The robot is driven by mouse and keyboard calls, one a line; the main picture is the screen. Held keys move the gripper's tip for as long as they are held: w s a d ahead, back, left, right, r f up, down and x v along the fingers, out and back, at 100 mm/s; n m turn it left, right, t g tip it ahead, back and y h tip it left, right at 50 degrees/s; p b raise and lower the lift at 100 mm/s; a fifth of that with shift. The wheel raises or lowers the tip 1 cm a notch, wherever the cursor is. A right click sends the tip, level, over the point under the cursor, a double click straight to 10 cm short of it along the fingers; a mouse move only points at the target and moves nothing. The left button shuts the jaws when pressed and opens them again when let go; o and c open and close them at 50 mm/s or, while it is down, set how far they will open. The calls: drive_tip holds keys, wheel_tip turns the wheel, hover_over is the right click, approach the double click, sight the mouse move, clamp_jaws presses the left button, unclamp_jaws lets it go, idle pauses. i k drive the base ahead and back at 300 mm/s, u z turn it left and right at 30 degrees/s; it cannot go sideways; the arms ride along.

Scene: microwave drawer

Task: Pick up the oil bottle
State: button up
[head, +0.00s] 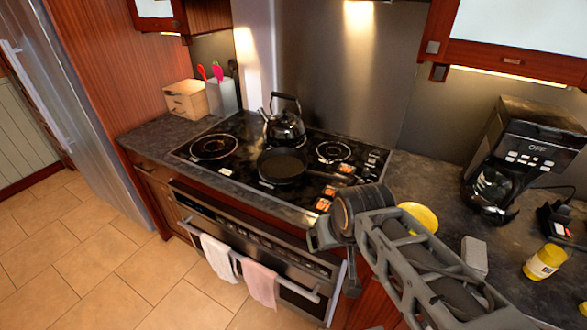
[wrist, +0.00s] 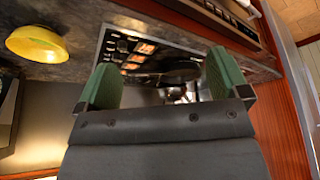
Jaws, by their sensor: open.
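I cannot make out a clear oil bottle in either view. A small yellow container (head: 545,262) with a pale label stands on the right counter in the head view; I cannot tell whether it is the oil bottle. My gripper (head: 334,258) is in front of the counter edge, right of the stove's towels and well left of that container. In the wrist view my gripper (wrist: 163,75) is open, with its green-padded fingers spread and nothing between them. The stove shows beyond the fingers.
A yellow bowl (head: 420,216) sits behind my arm; the wrist view shows it too (wrist: 36,43). A grey block (head: 474,256), coffee maker (head: 520,155), black pan (head: 283,168), kettle (head: 285,127), utensil holder (head: 222,97) and wooden box (head: 186,100) stand on the worktop.

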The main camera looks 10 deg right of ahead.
sight(559, 251)
drive_tip(key=z, duration=0.05)
drive_tip(key=k, duration=0.5)
drive_tip(key=z, duration=0.15)
drive_tip(key=i, duration=0.45)
drive_tip(key=z, duration=2.2)
drive_tip(key=k, duration=0.5)
drive_tip(key=z, duration=0.8)
drive_tip(key=i, duration=0.9)
drive_tip(key=u, duration=3.05)
